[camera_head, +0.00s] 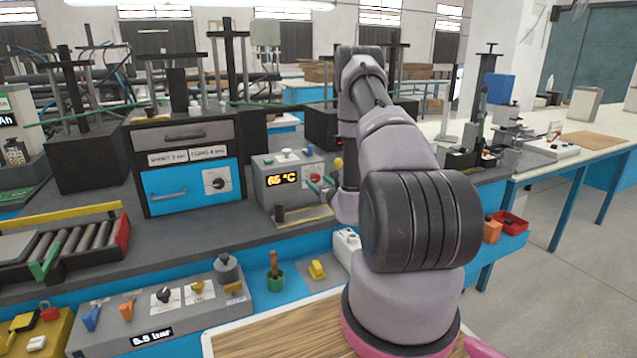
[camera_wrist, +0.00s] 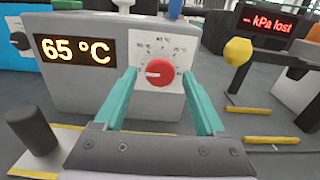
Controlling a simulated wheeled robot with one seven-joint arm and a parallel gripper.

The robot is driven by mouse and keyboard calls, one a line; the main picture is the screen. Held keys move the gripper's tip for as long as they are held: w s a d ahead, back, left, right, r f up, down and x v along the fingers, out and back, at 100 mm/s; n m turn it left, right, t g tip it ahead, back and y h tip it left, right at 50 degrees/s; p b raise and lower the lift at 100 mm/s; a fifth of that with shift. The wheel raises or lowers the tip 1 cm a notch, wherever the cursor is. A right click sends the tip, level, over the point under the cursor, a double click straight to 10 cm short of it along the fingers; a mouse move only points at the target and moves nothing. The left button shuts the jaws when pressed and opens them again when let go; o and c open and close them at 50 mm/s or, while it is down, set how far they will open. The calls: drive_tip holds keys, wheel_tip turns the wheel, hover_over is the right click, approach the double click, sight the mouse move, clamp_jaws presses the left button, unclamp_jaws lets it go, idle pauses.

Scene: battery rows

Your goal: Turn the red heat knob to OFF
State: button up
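The red heat knob (camera_wrist: 160,72) sits on a white dial plate (camera_wrist: 157,48) with temperature marks, on the front of a grey box (camera_wrist: 75,85). A light pointer line on the knob points left. The box's display (camera_wrist: 76,50) reads 65 °C. In the wrist view my gripper (camera_wrist: 160,85) is open, with one green finger on each side of the knob; whether they touch it I cannot tell. In the head view the grey box (camera_head: 270,180) stands on the bench and the knob (camera_head: 315,177) shows small beside my gripper's green fingers.
A dark upright cylinder (camera_wrist: 32,130) stands in front of the box at left. A yellow knob (camera_wrist: 238,51) on a post is to the right, near a display reading kPa lost (camera_wrist: 266,22). A blue-fronted cabinet (camera_head: 190,187) stands left of the box.

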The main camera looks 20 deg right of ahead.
idle(0.3)
drive_tip(key=s, duration=1)
drive_tip(key=shift+s, duration=0.4)
